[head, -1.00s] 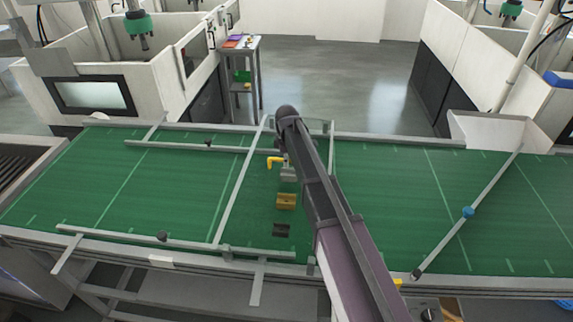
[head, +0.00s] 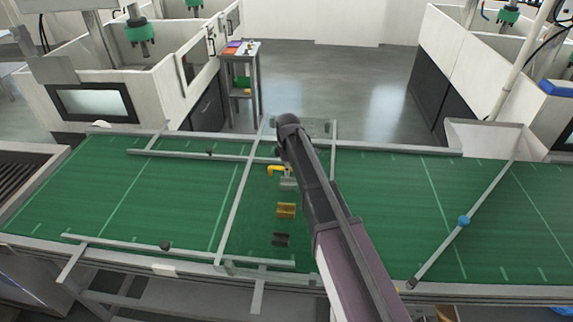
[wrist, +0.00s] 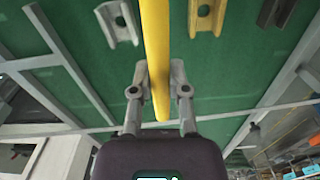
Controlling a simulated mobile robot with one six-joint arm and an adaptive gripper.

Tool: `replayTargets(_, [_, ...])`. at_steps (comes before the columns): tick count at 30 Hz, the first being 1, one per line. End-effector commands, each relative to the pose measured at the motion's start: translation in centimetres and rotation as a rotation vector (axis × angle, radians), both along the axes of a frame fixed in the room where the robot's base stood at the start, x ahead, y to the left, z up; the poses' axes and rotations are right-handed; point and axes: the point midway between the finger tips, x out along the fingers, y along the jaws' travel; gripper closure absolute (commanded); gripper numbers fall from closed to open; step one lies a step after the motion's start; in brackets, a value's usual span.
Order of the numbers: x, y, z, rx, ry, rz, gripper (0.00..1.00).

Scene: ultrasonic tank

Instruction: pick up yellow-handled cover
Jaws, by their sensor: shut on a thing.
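The yellow handle of the cover (head: 275,170) shows in the head view just left of my arm's far end, over the green belt. In the wrist view, the handle is a long yellow bar (wrist: 156,45) running down between the two grey fingers of my gripper (wrist: 160,85). The fingers are shut on it, one on each side. The rest of the cover is hidden or out of view. In the head view my arm hides most of the gripper.
A grey block (head: 289,184), a brass block (head: 286,210) and a dark block (head: 281,240) lie in a row on the green belt (head: 190,190). Metal rails frame this stretch. A slanted bar (head: 440,250) crosses the belt at right.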

Motion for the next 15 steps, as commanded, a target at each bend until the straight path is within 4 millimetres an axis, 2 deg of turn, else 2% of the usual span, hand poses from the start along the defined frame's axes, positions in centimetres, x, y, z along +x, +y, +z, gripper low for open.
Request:
replayTargets(1, [-1.3, -0.3, 0.2, 0.000, 0.001, 0.000, 1.00])
replayTargets(9, [-6.5, -1.5, 0.7, 0.000, 0.001, 0.001, 1.00])
replayTargets(15, [-9.6, -2.3, 1.0, 0.000, 0.001, 0.001, 1.00])
